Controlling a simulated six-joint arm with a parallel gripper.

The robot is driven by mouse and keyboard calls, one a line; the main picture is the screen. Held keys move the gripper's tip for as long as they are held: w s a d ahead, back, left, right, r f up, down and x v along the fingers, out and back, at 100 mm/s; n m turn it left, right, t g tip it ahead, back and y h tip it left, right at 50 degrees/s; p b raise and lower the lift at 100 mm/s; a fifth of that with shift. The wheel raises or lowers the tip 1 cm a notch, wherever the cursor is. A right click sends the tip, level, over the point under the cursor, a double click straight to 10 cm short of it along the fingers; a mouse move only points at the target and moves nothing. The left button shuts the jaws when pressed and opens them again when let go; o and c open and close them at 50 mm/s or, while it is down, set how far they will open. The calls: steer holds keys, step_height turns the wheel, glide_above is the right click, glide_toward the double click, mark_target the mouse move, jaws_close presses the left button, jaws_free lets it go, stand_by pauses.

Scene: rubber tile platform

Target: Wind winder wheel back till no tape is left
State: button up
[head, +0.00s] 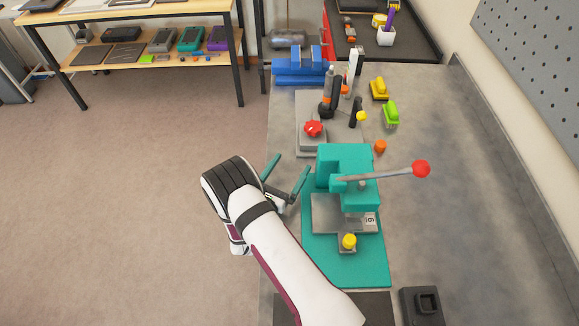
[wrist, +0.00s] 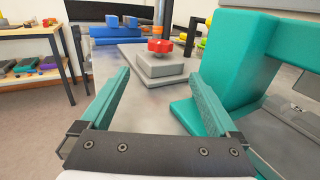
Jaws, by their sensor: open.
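A red lobed knob (head: 313,128) sits on top of a stepped grey block (head: 310,146), beyond the teal press. It may be the winder wheel, but I cannot tell for certain. In the wrist view the red knob (wrist: 160,46) and its grey block (wrist: 155,68) are ahead, a little above the fingertips. I cannot make out any tape. My gripper (head: 292,163) is open, with its two teal fingers spread apart and nothing between them. It is left of the teal press and nearer than the knob. The wrist view shows the empty gap of my gripper (wrist: 160,78).
The teal press (head: 345,262) with a red-tipped lever (head: 390,173) stands close to the right of my gripper. A blue vise (head: 300,70) is at the back. Yellow (head: 379,89) and green (head: 391,113) pieces lie to the right. Open floor is left of the bench.

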mark_target(306, 130)
steer(key=w+a+m+h, duration=0.1)
steer(key=w+a+r+m+g+h, duration=0.1)
steer(key=h, duration=0.1)
steer(key=w+a+m+h, duration=0.1)
steer(key=a, duration=0.1)
steer(key=shift+a+r+g+h, duration=0.1)
steer(key=shift+r+g+h, duration=0.1)
steer(key=shift+g+h, duration=0.15)
steer(key=w+d+g, duration=0.1)
steer(key=w+d, duration=0.2)
steer(key=w+d+m+g+h, duration=0.1)
steer(key=w+d, duration=0.2)
steer(key=w+d+m+g, duration=0.1)
steer(key=w+d, duration=0.2)
steer(key=shift+w+d, duration=0.15)
steer(key=shift+d, duration=0.05)
